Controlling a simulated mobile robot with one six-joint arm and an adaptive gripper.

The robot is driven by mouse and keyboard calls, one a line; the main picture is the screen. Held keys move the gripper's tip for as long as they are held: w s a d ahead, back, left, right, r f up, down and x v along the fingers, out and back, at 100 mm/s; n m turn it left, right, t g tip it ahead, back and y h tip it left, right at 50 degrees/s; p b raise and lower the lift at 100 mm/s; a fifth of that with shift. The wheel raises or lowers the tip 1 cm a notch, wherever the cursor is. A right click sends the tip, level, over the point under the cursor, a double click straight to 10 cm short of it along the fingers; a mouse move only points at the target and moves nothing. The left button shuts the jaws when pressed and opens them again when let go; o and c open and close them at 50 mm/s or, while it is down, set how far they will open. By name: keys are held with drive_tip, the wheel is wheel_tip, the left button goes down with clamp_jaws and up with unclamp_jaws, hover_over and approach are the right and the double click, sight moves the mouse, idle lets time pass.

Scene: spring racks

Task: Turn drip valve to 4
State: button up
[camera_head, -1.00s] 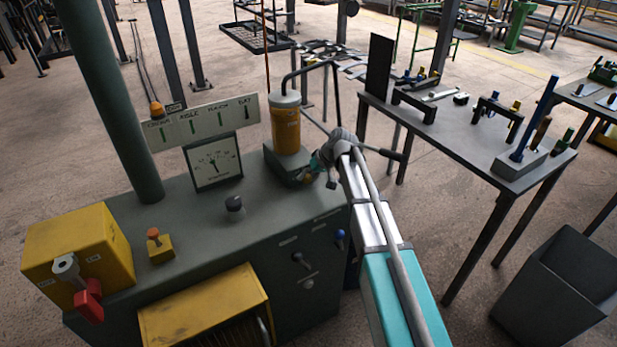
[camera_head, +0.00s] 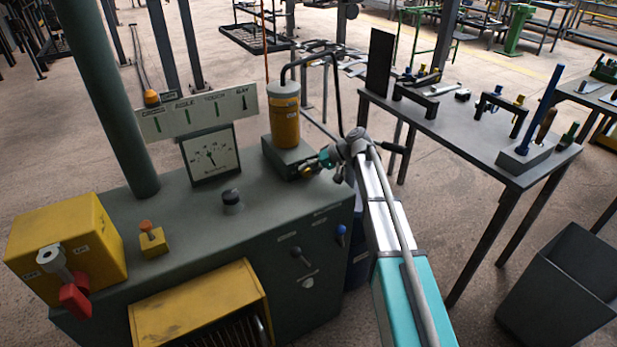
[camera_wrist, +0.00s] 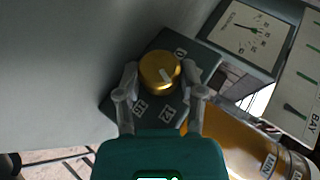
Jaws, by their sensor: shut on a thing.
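The drip valve is a round gold knob (camera_wrist: 154,69) on a dark block in the wrist view. A pale pointer mark shows on the right part of its face. Printed labels around it include a 0 at upper right and what look like 12 and 16 below; I see no 4, and the fingers cover part of the dial. My gripper (camera_wrist: 161,82) is shut on the knob, one finger on each side. In the head view my gripper (camera_head: 322,164) reaches the front of the block (camera_head: 283,153) below the yellow cylinder (camera_head: 285,123); the knob is small there.
The grey bench (camera_head: 275,213) carries a gauge (camera_head: 210,155), a black knob (camera_head: 232,201), an orange-topped button (camera_head: 147,236) and a yellow box with a red handle (camera_head: 74,297). A tool table (camera_head: 465,145) and dark bin (camera_head: 565,290) stand right.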

drive_tip(key=y+b, duration=0.1)
drive_tip(key=g+y+b, duration=0.1)
drive_tip(key=b, duration=0.1)
drive_tip(key=shift+d+f+m, duration=0.15)
drive_tip(key=shift+f+m, duration=0.15)
drive_tip(key=shift+f, duration=0.1)
drive_tip(key=shift+y+b, duration=0.4)
drive_tip(key=shift+b, duration=0.05)
drive_tip(key=shift+r, duration=0.2)
drive_tip(key=o, duration=1.2)
drive_tip(key=shift+c, duration=0.2)
